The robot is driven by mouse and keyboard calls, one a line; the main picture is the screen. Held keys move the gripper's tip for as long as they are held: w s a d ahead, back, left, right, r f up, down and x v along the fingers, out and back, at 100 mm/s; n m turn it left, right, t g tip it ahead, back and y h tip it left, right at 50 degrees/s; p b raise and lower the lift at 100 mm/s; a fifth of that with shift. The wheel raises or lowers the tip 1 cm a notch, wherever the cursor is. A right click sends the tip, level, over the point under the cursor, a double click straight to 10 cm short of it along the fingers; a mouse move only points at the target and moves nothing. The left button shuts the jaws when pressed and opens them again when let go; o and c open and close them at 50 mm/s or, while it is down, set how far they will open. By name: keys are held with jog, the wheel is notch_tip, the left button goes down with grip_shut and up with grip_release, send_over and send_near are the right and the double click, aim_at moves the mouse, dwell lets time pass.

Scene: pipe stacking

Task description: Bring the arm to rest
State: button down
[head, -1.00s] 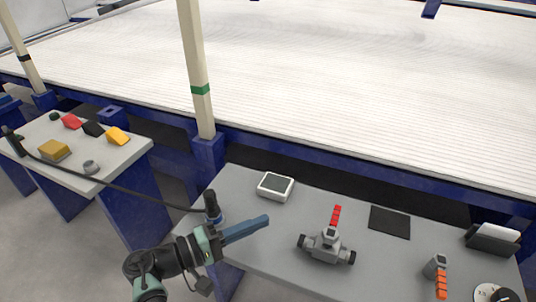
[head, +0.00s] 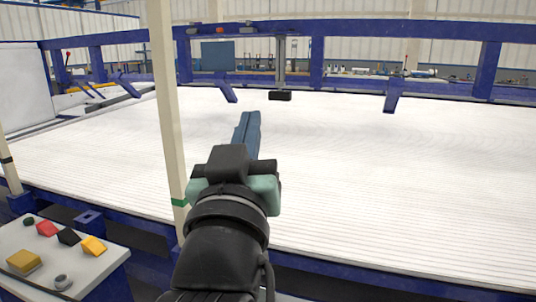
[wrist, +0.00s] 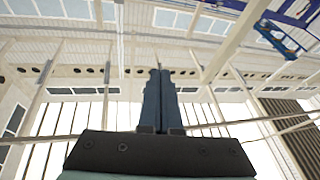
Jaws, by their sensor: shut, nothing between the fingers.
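My gripper (head: 250,122) is in the middle of the head view, raised in front of the white slatted bed (head: 330,150). Its long blue fingers are together and hold nothing. In the wrist view my gripper (wrist: 160,75) points up toward the roof beams and windows, with the fingers side by side and nothing between them.
A cream post (head: 167,100) with a green band stands just left of my arm. A blue frame (head: 400,30) runs behind the bed. The space above the bed is mostly clear.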

jog(key=s+d+r+t+y+p, duration=0.25)
jog(key=s+r+t, duration=0.35)
jog(key=s+r, duration=0.85)
notch_tip(320, 180, up, 36)
jog(key=p, duration=3.6)
jog(key=shift+w+a+m+g+h, duration=0.15)
jog(key=shift+w+m+g+h, duration=0.15)
jog(key=shift+w+h, duration=0.15)
